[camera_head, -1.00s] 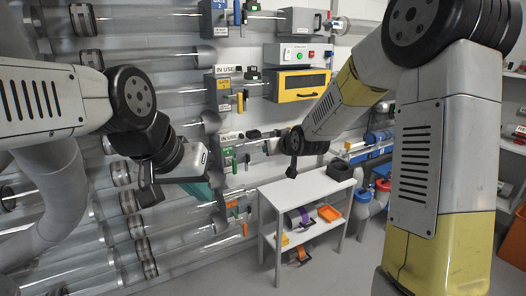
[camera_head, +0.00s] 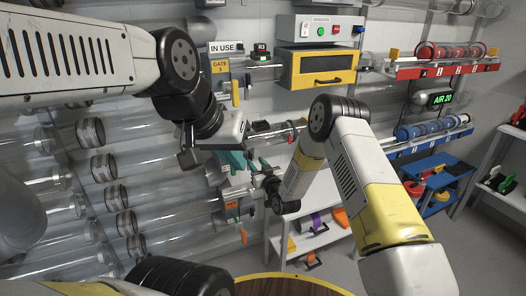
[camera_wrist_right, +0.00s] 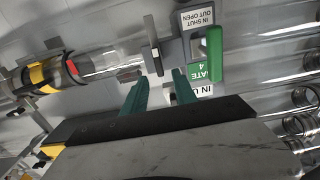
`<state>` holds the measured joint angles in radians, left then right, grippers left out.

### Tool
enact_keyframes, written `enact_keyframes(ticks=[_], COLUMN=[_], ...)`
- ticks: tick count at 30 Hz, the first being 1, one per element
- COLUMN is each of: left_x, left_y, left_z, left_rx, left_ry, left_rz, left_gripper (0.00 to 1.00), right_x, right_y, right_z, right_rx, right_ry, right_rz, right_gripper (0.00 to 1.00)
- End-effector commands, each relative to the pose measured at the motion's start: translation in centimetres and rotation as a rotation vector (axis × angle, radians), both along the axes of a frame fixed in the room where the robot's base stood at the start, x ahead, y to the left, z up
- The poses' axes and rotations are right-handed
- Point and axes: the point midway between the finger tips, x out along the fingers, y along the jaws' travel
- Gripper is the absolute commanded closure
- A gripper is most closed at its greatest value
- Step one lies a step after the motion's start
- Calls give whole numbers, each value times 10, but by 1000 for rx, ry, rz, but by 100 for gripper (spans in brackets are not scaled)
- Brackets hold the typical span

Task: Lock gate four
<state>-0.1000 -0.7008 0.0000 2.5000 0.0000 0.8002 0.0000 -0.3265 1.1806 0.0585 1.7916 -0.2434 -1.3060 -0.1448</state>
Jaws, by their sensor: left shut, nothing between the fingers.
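Gate four is in the right wrist view, with its green label (camera_wrist_right: 202,72) and green handle (camera_wrist_right: 214,52) on a grey housing. A white plate (camera_wrist_right: 197,17) reads "IN SHUT OUT OPEN". A grey flat tab (camera_wrist_right: 153,45) stands left of the housing. My right gripper (camera_wrist_right: 160,78) is open and empty, its teal fingers just below the tab and housing. My left gripper (camera_head: 238,161) is shut and empty in front of the tubes. Gate four is mostly hidden by the grippers in the head view.
A clear tube with a yellow, black and red carrier (camera_wrist_right: 50,74) lies left of the gate. The yellow gate 3 label (camera_head: 220,66) and a yellow-fronted box (camera_head: 318,68) are above. A white table (camera_head: 310,215) stands below right. My two grippers are close together.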

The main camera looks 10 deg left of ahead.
Motion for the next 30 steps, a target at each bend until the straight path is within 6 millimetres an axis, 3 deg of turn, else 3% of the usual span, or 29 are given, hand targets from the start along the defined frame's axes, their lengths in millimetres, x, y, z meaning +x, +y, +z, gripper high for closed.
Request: enact_keyframes(ticks=[9, 20, 21, 26, 30], left_x=[0, 0, 0, 0, 0], left_y=[0, 0, 0, 0, 0], left_z=[0, 0, 0, 0, 0], left_rx=[0, 0, 0, 0, 0], left_ry=[1, 1, 1, 1, 1], left_rz=[0, 0, 0, 0, 0], left_gripper=[100, 100, 100, 100, 100], right_x=[39, 46, 46, 46, 46], right_y=[26, 30, 30, 30, 30], right_z=[0, 0, 0, 0, 0], right_rx=[0, -1, -1, -1, -1], right_ry=[0, 2, 2, 2, 2], right_rz=[-1, -1, -1, -1, -1], right_gripper=[66, 66, 68, 100, 100])
